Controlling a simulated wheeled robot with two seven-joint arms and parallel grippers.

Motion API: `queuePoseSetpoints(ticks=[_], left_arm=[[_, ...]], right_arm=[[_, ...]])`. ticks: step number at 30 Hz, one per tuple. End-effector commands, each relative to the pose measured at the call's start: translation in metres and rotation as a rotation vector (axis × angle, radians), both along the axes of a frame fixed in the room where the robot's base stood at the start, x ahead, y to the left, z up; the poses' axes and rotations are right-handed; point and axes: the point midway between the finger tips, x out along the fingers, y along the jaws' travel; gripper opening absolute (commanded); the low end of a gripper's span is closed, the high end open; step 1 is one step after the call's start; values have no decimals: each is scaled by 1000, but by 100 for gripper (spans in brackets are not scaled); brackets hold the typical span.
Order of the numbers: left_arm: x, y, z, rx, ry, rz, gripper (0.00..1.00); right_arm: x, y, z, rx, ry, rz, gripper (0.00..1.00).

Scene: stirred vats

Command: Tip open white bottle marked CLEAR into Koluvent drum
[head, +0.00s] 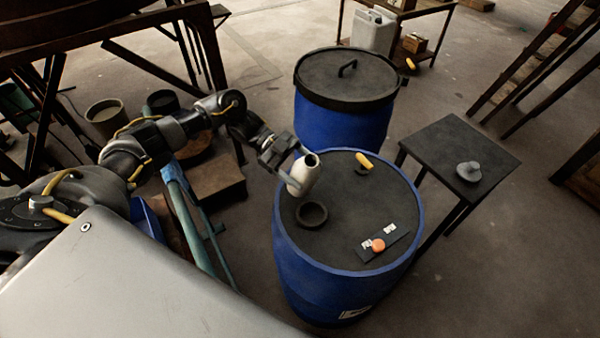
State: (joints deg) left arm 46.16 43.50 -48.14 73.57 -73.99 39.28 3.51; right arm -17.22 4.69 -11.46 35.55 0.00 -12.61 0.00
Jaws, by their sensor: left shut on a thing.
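My left gripper (286,165) is shut on a white bottle (301,177) and holds it over the left part of the front blue drum. The bottle's dark open mouth faces up, with a slight lean to the right. No marking on the bottle can be read. The front blue drum (290,255) has a dark top with a raised ring-shaped opening (312,214), just below the bottle in the picture. A label low on the drum is too small to read, so I cannot confirm the name Koluvent. My right gripper is not in view.
A lidded blue drum (345,115) stands behind. A small dark table (440,150) with a grey object (469,171) stands right. Pipes and pots crowd the left.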

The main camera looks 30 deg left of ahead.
Motion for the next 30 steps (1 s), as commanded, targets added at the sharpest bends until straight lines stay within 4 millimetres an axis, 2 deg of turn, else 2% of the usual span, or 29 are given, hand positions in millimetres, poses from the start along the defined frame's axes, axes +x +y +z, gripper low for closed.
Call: queuePoseSetpoints(ticks=[1, 13, 14, 16, 30], left_arm=[[-2, -3, -6, -29, 21, -1, 27], [-17, -24, -13, -304, 214, -1, 27], [-16, -23, -2, -301, 209, -1, 27], [-16, -23, 4, -297, 208, -1, 27], [-16, -23, 13, -293, 207, -1, 27]], right_arm=[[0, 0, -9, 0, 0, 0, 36], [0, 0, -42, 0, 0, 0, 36], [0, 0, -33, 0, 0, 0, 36], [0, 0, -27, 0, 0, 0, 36], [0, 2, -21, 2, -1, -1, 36]])
